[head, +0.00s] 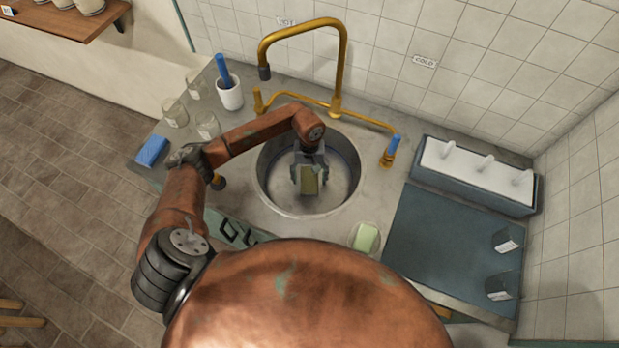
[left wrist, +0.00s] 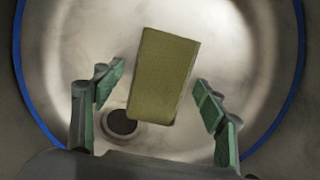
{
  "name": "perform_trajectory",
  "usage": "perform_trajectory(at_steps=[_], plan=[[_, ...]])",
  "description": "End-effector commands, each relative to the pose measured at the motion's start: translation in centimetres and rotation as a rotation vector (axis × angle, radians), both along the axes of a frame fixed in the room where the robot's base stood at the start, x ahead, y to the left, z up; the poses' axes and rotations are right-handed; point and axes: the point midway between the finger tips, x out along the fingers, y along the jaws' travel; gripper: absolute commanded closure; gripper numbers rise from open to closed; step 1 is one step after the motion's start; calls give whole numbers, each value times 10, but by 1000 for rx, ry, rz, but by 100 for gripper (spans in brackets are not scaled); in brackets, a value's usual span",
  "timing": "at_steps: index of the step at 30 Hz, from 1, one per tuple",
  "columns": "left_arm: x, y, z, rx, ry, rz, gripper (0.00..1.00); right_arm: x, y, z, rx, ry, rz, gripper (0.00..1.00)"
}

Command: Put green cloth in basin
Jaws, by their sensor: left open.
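The green cloth, an olive-green flat rectangle (left wrist: 165,75), shows in the left wrist view between the two fingers of my left gripper (left wrist: 160,82), with a gap on each side. In the head view the cloth (head: 310,180) is over the inside of the round metal basin (head: 273,195). My left gripper (head: 310,176) reaches down into the basin and is open around the cloth. I cannot tell whether the cloth touches the basin floor. The basin (left wrist: 60,45) fills most of the left wrist view, with its dark drain hole beside the cloth. My right gripper is not in view.
A gold faucet (head: 340,70) arches behind the basin. A pale green block (head: 366,238) sits on a dish at the front right. A blue block (head: 152,150), glasses (head: 208,125) and a white cup (head: 230,96) stand left. A blue-grey mat (head: 430,240) lies right.

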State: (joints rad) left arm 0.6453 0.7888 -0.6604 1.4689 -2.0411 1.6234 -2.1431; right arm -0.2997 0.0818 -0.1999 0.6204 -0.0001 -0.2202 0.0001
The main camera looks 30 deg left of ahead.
Motion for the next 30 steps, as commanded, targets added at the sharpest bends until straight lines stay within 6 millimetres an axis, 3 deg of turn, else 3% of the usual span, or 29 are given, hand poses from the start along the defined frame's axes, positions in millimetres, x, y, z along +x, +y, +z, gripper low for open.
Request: perform_trajectory(at_steps=[7, 18, 30], plan=[[3, 1, 12, 1, -4, -1, 34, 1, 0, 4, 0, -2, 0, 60], [9, 4, 68, 0, -1, 0, 34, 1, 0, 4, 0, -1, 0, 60], [10, 5, 78, 0, 0, 0, 34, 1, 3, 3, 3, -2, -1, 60]])
